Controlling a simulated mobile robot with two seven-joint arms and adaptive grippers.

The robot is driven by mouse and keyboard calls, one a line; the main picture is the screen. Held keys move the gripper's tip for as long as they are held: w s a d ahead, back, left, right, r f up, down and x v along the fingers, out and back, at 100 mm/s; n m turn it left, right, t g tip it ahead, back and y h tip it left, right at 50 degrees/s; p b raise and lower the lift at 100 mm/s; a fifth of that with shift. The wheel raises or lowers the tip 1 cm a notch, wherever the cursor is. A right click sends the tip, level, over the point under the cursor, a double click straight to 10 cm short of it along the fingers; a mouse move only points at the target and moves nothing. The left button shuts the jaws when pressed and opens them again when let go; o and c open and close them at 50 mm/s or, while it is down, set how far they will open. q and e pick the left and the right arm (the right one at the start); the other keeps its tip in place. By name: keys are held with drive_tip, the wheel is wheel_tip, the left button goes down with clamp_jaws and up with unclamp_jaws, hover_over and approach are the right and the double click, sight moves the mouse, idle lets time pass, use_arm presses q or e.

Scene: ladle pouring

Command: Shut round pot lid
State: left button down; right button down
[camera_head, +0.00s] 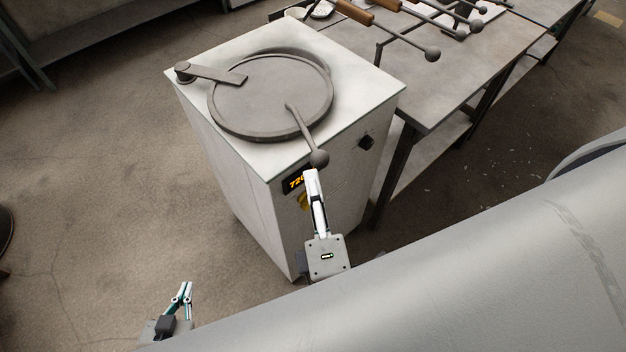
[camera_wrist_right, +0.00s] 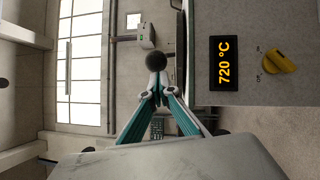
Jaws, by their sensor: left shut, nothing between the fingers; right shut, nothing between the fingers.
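The round grey pot lid (camera_head: 268,96) lies flat over the top of the white square furnace (camera_head: 240,178). A hinge arm (camera_head: 216,75) joins it at the left. Its handle rod ends in a dark ball knob (camera_head: 319,158) that juts past the front edge. My right gripper (camera_head: 311,174) is shut and empty just below the knob in the head view. In the right wrist view the dark ball (camera_wrist_right: 162,67) appears just beyond the closed fingertips (camera_wrist_right: 157,84); I cannot tell whether they touch. My left gripper (camera_head: 186,288) is shut and empty, low at the left, away from the furnace.
The furnace front carries a display (camera_wrist_right: 224,62) reading 720 °C and a yellow knob (camera_wrist_right: 279,61). A metal table (camera_head: 432,84) with several wooden-handled tools (camera_head: 355,13) stands to the right. The floor (camera_head: 110,170) left of the furnace is clear.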

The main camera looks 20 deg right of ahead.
drive_tip(key=w+d+n+y, duration=0.1)
drive_tip(key=w+d+y, duration=0.1)
drive_tip(key=w+d, duration=0.3)
drive_tip(key=w+d+n+y+b, duration=0.1)
drive_tip(key=w+d, duration=0.3)
drive_tip(key=d, duration=0.7)
drive_tip(key=shift+w+d+r+n+y, duration=0.15)
drive_tip(key=shift+w+r+n+y, duration=0.25)
drive_tip(key=shift+y, duration=0.5)
drive_tip(key=shift+f+t, duration=0.1)
drive_tip(key=shift+t, duration=0.2)
drive_tip(key=shift+f, duration=0.1)
